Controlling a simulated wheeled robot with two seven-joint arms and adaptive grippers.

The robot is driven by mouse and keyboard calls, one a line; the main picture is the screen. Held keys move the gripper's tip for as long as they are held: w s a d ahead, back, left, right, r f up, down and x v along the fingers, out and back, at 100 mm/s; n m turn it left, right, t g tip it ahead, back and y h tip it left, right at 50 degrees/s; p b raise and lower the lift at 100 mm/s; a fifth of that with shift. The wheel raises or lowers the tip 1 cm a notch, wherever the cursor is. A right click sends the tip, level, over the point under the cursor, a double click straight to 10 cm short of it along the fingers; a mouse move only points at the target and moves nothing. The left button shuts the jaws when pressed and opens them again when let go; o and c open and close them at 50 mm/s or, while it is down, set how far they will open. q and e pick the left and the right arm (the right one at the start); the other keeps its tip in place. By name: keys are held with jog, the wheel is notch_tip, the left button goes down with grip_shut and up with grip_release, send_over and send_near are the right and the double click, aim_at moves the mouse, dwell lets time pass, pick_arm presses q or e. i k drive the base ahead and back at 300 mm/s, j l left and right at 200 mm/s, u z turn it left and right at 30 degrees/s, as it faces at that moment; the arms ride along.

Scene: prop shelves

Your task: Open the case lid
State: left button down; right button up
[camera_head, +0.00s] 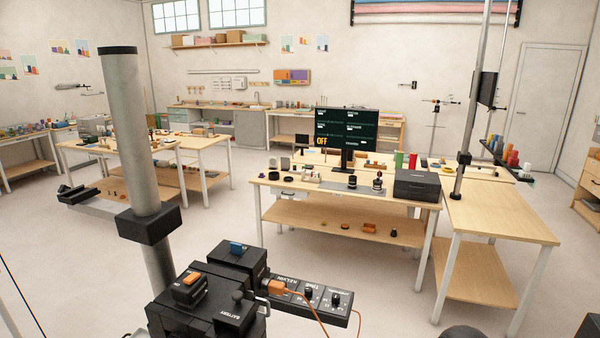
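A black box-shaped case (417,186) sits at the right end of the light wood workbench (330,188). It looks closed, with its flat top down; its latches are too small to make out. Neither of my grippers can be made out in the head view.
A grey pole (130,130) with a black control unit (210,297) stands close in front. A monitor (346,134) reading OFF and several small parts stand left of the case. A bare side table (500,218) adjoins on the right. Open floor (385,262) lies before the bench.

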aim_at(422, 181)
jog(key=k, duration=0.95)
jog(key=l+z, duration=0.15)
jog(key=z, duration=0.25)
jog(key=i+l+z, duration=0.1)
jog(key=z, duration=0.25)
jog(key=i+l, duration=0.1)
jog(key=i, duration=0.9)
jog(key=i+l, duration=0.15)
jog(key=i, duration=0.9)
jog(key=i+u, duration=0.25)
jog(key=i, duration=0.2)
jog(key=i+l+u, duration=0.25)
jog(key=i, duration=0.25)
jog(key=i+l+u, duration=0.1)
jog(key=i+u, duration=0.15)
jog(key=i, duration=0.2)
jog(key=i+l+u, duration=0.2)
jog(key=i, duration=0.25)
jog(key=i+j+u, duration=0.1)
jog(key=i, duration=0.45)
jog(key=i+j+u, duration=0.15)
jog(key=i+j, duration=0.15)
jog(key=i, duration=0.2)
